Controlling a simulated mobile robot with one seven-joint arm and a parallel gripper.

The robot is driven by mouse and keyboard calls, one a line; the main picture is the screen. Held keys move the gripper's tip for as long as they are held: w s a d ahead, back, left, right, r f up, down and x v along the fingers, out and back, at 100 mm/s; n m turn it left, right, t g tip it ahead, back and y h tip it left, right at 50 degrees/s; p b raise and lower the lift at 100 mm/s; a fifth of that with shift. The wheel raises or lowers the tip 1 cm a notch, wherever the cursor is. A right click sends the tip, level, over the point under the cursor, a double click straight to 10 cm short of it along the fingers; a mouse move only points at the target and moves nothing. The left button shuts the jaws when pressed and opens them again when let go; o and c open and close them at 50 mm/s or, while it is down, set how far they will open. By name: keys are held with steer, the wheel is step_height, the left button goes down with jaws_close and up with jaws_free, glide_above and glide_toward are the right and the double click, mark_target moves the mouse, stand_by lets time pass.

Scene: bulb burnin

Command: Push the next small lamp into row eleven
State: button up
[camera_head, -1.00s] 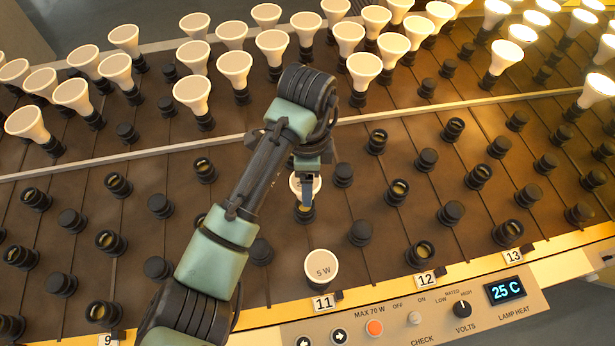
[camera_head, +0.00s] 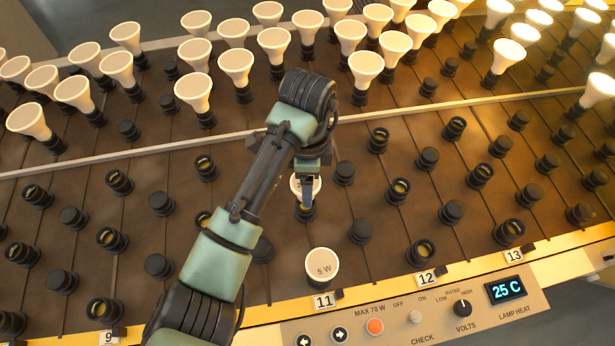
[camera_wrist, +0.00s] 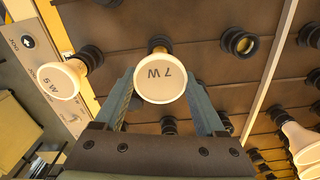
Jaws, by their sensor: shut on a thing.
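My gripper (camera_head: 308,185) is shut on a small white lamp marked 7 W. This 7 W lamp (camera_wrist: 160,82) sits between my two fingers in the wrist view, its narrow end at a black socket. In the head view the lamp (camera_head: 298,190) is partly hidden behind my gripper. It stands in the row labelled 11, behind another small lamp. That 5 W lamp (camera_head: 322,266) stands upright in the front socket, just behind the row 11 label (camera_head: 323,301); it also shows in the wrist view (camera_wrist: 60,83). I cannot tell how deep the 7 W lamp sits.
Black sockets surround my gripper, some capped, some open, such as one open socket (camera_head: 398,191) to the right. Many larger lamps (camera_head: 235,65) stand beyond the pale rail (camera_head: 150,151); those at far right glow. A control panel (camera_head: 440,318) with a 25 C display lies in front.

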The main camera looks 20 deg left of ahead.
steer(key=shift+f+b, duration=0.7)
steer(key=shift+f, duration=0.75)
steer(key=o, duration=1.3)
steer(key=shift+o, duration=0.2)
steer(key=shift+r, duration=0.1)
step_height(320, 180, up, 13)
steer(key=p, duration=0.4)
steer(key=shift+p, duration=0.4)
